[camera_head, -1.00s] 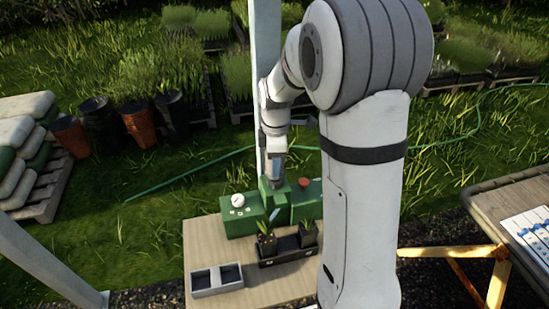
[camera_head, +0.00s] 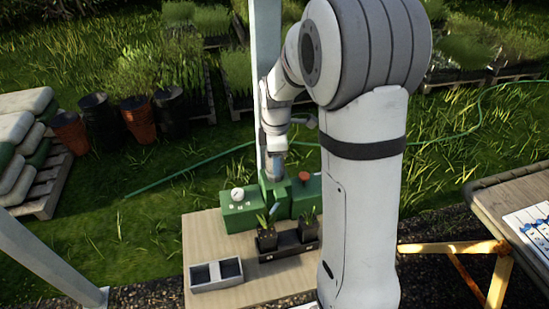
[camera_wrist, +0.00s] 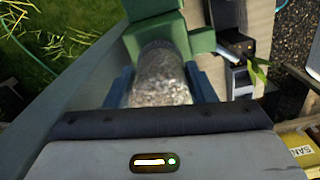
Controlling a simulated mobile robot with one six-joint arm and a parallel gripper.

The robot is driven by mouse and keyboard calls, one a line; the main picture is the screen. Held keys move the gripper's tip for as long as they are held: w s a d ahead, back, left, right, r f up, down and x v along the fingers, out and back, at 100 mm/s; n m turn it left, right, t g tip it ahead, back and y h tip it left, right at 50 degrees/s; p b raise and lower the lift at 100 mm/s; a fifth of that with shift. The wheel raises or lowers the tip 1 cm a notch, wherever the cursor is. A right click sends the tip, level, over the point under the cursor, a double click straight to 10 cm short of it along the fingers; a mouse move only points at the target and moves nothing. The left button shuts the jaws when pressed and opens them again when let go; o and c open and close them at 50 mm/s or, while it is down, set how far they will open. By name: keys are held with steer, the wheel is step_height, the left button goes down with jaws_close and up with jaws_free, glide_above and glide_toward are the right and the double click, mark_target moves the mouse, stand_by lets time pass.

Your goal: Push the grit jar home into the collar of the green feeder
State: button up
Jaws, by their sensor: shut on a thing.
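The green feeder (camera_head: 240,217) stands at the back of the wooden table, with a white dial and a red knob on top. My gripper (camera_wrist: 163,82) is shut on the grit jar (camera_wrist: 160,78), a clear jar of grey grit between two blue fingers. In the head view my gripper (camera_head: 274,166) points down over the feeder's middle block. In the wrist view the jar's far end meets the green block (camera_wrist: 155,18) at a greyish ring and looks in line with it. The collar is mostly hidden, so I cannot tell how deep the jar sits.
In front of the feeder is a dark tray (camera_head: 290,247) with two potted seedlings. A grey two-compartment box (camera_head: 216,284) lies at the table's front left. A pale post (camera_head: 266,90) rises close behind my gripper. The wooden table (camera_head: 205,245) is bare at the left.

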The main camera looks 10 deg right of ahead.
steer(key=shift+f, duration=0.2)
steer(key=o, duration=1.1)
steer(key=shift+o, duration=0.2)
steer(key=shift+r, duration=0.1)
step_height(320, 180, up, 7)
steer(key=shift+r+b, duration=0.2)
steer(key=shift+b, duration=0.5)
steer(key=shift+r, duration=0.15)
